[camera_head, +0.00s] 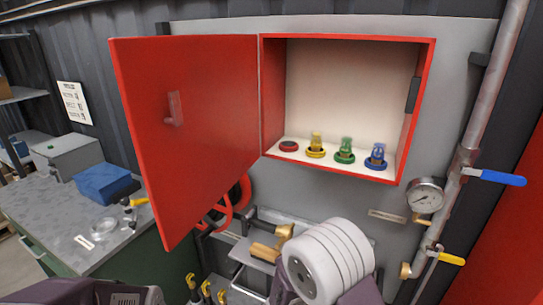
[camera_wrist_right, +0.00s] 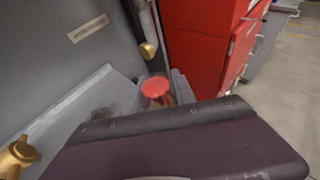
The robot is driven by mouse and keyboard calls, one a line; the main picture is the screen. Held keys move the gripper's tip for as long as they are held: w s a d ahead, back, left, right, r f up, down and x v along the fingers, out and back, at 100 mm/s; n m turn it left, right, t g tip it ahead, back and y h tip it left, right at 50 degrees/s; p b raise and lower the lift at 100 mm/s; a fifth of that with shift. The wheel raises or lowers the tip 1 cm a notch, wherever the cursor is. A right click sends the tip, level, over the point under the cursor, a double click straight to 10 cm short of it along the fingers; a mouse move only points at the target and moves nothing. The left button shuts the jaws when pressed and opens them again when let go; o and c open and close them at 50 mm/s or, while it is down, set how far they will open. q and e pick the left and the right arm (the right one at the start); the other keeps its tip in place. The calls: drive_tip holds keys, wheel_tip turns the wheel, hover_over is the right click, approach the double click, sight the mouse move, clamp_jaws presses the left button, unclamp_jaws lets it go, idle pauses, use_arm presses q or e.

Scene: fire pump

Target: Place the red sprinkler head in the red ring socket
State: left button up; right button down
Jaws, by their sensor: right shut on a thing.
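The red ring socket (camera_head: 288,145) is empty, at the left end of the floor of the open red cabinet (camera_head: 350,40) in the head view. The red sprinkler head (camera_wrist_right: 155,87) shows in the right wrist view as a round red top beyond the purple wrist housing. My right gripper (camera_wrist_right: 162,97) is shut on it; its fingers are mostly hidden behind that housing. In the head view my pale arm link is below the cabinet, and the gripper and red head are hidden. My left gripper is not in view.
Yellow (camera_head: 317,145), green (camera_head: 345,151) and blue (camera_head: 376,156) heads stand in their rings right of the red socket. The open red door (camera_head: 190,130) sticks out on the left. A pipe with a gauge (camera_head: 424,196) and blue lever (camera_head: 502,177) is on the right.

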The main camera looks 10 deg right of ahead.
drive_tip(key=w+a+f+n+t+y, duration=0.1)
drive_tip(key=a+f+n+t, duration=0.3)
drive_tip(key=a+f, duration=0.4)
drive_tip(key=shift+w+a+f+y, duration=0.35)
drive_tip(key=shift+w+a+y, duration=0.05)
drive_tip(key=shift+a+y, duration=0.25)
